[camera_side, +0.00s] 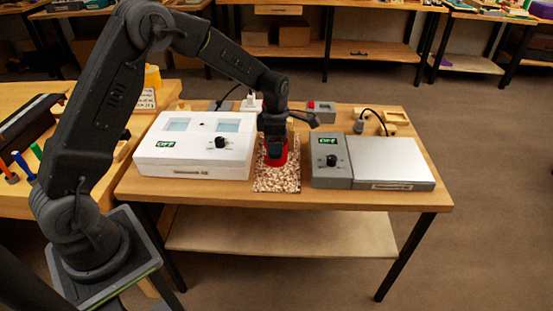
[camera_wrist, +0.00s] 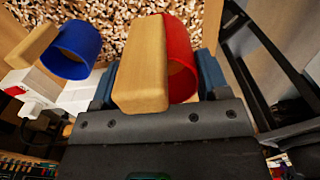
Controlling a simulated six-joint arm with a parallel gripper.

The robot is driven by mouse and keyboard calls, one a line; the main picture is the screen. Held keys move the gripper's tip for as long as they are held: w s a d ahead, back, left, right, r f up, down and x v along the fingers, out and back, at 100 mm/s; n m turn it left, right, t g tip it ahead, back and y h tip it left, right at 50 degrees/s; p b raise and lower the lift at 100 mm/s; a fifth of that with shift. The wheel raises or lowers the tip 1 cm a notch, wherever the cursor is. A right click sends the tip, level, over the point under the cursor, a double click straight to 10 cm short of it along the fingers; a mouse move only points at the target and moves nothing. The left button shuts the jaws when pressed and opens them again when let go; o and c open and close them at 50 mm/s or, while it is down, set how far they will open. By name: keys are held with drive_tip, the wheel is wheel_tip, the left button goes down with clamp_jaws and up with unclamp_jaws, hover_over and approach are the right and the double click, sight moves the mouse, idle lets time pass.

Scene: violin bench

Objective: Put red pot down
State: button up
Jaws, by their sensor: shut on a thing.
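The red pot (camera_side: 279,157) has a wooden handle (camera_wrist: 141,65) and is at the speckled mat (camera_side: 277,182), between the white unit and the grey hot plate. My gripper (camera_side: 273,147) comes from above and is shut on the pot's wooden handle. In the wrist view the handle lies between the blue-grey fingers, with the red wall (camera_wrist: 181,55) beside it. I cannot tell whether the pot's base touches the mat. The gripper hides part of the pot in the side view.
A blue pot (camera_wrist: 75,50) with a wooden handle is close by in the wrist view. The white two-well unit (camera_side: 193,150) stands left of the mat, and the grey hot plate (camera_side: 392,160) right. Both displays appear to read OFF. A small red-buttoned box (camera_side: 321,110) sits behind.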

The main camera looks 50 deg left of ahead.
drive_tip(key=shift+f, duration=2.95)
drive_tip(key=shift+f, duration=0.1)
drive_tip(key=o, duration=1)
drive_tip(key=shift+c, duration=0.2)
